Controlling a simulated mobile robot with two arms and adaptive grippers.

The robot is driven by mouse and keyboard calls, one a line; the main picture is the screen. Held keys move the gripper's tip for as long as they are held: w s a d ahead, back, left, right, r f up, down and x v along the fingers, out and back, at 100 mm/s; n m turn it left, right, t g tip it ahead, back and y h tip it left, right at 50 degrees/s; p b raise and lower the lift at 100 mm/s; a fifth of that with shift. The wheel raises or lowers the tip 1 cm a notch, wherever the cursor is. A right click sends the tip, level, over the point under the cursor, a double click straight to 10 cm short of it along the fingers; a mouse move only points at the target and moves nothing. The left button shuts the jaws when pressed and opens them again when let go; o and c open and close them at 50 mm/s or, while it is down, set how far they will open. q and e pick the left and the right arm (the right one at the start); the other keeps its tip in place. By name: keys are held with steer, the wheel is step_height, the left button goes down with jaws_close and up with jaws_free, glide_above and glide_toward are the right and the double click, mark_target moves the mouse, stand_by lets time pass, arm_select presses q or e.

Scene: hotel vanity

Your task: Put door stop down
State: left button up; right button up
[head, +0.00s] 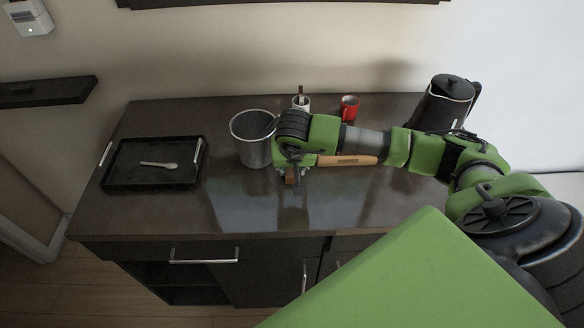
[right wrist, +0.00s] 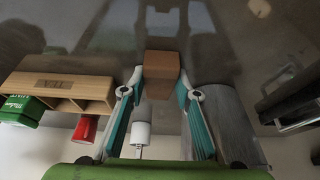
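In the right wrist view the block (right wrist: 162,66) sits between the two fingertips of my right gripper (right wrist: 161,82), one finger against each side. The gripper looks shut on it. The block is low over the dark vanity top (head: 240,215); I cannot tell whether it touches the surface. My left gripper is not in view.
The metal bucket (head: 252,150) stands just left of my right gripper. A black tray (head: 120,184) with a pale utensil (head: 158,165) lies at the left. A wooden box (head: 345,160) is partly hidden by my arm.

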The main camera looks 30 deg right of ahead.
steer(key=c, duration=0.4)
